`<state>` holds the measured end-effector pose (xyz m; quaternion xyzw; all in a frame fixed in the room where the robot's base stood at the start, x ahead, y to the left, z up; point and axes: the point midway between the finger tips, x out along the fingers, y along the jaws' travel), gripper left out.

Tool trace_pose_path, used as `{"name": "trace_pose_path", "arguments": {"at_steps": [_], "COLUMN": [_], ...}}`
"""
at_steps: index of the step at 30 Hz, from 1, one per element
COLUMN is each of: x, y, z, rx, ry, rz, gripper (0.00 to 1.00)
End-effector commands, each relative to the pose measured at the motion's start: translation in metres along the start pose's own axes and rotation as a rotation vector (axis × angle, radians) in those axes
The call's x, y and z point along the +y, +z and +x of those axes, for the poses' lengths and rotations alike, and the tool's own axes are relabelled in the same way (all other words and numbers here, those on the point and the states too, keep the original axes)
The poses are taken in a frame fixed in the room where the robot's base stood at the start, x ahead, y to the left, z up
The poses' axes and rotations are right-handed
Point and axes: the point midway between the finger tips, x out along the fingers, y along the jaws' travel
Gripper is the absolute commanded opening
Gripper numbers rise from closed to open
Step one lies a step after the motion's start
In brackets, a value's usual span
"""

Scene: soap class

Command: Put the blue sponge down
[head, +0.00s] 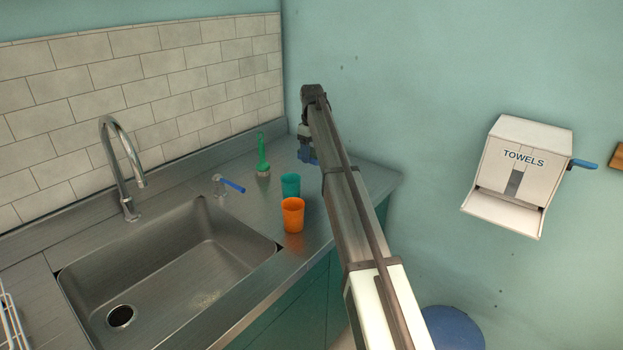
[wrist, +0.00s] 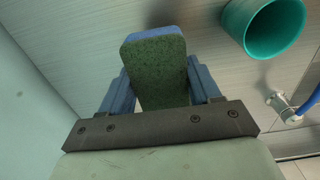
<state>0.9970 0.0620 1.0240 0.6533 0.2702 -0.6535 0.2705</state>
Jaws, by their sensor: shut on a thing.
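The blue sponge (wrist: 153,62), with a dark green scouring face and a blue edge, is between the two blue fingers of my gripper (wrist: 162,88) in the wrist view. My gripper is shut on it. Steel countertop (wrist: 95,25) shows behind the sponge; I cannot tell whether the sponge touches it. In the head view my gripper (head: 306,153) is over the back right of the counter, near the wall corner. There I cannot tell the sponge from the blue fingers.
A teal cup (head: 290,185) and an orange cup (head: 293,215) stand right of the sink (head: 185,265). A green brush (head: 262,156) stands behind them, left of my gripper. A soap tap with a blue lever (head: 232,185) is nearby. The towel dispenser (head: 520,170) hangs on the right wall.

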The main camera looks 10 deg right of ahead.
Motion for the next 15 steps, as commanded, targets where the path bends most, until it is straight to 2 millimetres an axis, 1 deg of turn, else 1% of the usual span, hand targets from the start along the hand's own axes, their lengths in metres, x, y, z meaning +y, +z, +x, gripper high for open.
{"name": "trace_pose_path", "arguments": {"at_steps": [7, 15], "x": [-0.002, -0.001], "y": [0.001, 0.000], "z": [0.040, 0.062], "rx": [-0.001, -0.001], "ry": [-0.001, 0.000], "rz": [-0.001, -0.001], "gripper": [0.29, 0.29]}}
